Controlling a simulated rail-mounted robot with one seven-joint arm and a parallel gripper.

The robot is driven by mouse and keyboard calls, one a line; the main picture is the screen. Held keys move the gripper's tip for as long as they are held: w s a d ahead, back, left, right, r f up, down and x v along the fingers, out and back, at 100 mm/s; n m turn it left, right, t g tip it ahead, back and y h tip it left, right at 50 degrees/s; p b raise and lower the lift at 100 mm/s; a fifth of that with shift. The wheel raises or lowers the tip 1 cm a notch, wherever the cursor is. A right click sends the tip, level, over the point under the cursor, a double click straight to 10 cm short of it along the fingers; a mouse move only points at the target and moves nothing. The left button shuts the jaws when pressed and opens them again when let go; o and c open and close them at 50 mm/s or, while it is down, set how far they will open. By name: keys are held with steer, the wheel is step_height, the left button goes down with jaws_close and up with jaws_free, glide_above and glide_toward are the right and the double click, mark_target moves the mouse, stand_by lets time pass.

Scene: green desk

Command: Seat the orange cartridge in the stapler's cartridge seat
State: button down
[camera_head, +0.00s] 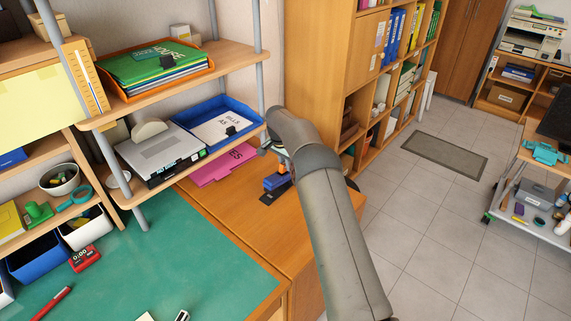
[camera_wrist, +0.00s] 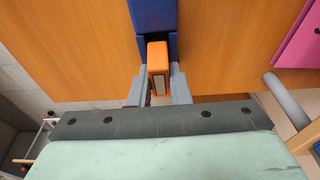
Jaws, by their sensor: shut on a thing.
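The orange cartridge (camera_wrist: 158,58) is held between the two grey fingers of my gripper (camera_wrist: 159,70) in the wrist view. The blue stapler (camera_wrist: 152,14) lies just beyond it, with a dark opening at its near end, right by the cartridge's far end. I cannot tell whether the cartridge touches or enters this opening. In the head view the stapler (camera_head: 275,181) stands on the wooden cabinet top on a black base, with a bit of orange just above it. My arm hides most of my gripper there.
A pink folder (camera_head: 222,165) lies left of the stapler. A shelf with a blue tray (camera_head: 222,124) and its metal post stand close to my wrist on the left. A bookcase (camera_head: 345,60) rises behind. The front of the wooden top (camera_head: 240,215) is clear.

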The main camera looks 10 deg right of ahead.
steer(key=shift+a+f+b, duration=0.1)
steer(key=shift+f+b, duration=0.2)
steer(key=shift+f, duration=0.05)
stand_by(0.6)
steer(key=c, duration=1)
jaws_free()
steer(key=shift+c, duration=0.2)
steer(key=shift+r, duration=0.15)
steer(key=shift+r+p, duration=1.65)
steer(key=shift+r, duration=1.75)
